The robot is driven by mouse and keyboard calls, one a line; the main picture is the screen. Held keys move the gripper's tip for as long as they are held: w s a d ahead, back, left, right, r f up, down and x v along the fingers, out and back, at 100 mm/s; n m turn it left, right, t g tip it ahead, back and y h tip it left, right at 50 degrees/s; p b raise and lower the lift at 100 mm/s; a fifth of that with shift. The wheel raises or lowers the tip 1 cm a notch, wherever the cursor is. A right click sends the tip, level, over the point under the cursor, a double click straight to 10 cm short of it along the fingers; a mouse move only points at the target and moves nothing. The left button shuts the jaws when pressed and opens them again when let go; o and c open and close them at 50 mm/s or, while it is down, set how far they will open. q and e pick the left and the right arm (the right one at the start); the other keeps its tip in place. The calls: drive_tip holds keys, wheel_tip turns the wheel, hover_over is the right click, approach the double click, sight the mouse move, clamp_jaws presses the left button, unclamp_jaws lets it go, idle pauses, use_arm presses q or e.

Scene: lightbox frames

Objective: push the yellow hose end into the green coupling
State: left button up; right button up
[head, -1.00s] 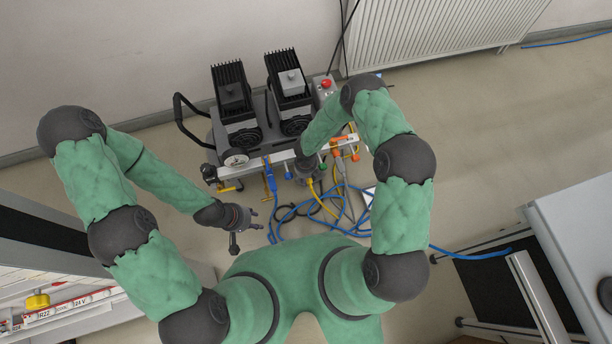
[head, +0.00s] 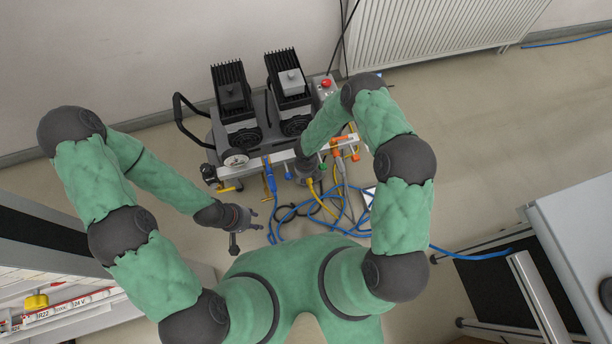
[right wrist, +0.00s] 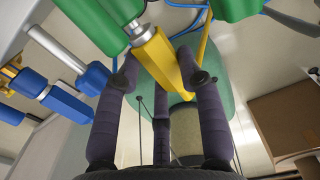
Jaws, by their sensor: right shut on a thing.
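In the right wrist view, my right gripper (right wrist: 165,79) is shut on the yellow hose end (right wrist: 158,56), with dark fingers on either side of it. The green coupling (right wrist: 94,20) is just beyond it at the upper left. A bright metal piece shows between the two, roughly in line; I cannot tell how deep it sits in the coupling. In the head view, the green coupling (head: 321,163) is small on the cart's front rail, and my right wrist mostly hides the gripper there. My left gripper (head: 251,222) is open and empty, left of the hoses.
A blue hose end (right wrist: 67,103) with a metal piece sits beside the green coupling. The cart's rail (head: 262,158) carries several coloured fittings and a gauge (head: 236,160). Blue hoses (head: 345,218) lie tangled below it. A grey cabinet (head: 580,235) stands at the right.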

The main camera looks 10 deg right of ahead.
drive_tip(key=shift+w, duration=0.5)
idle(0.6)
drive_tip(key=o, duration=1.2)
drive_tip(key=shift+c, duration=0.2)
wheel_tip(320, 180, up, 12)
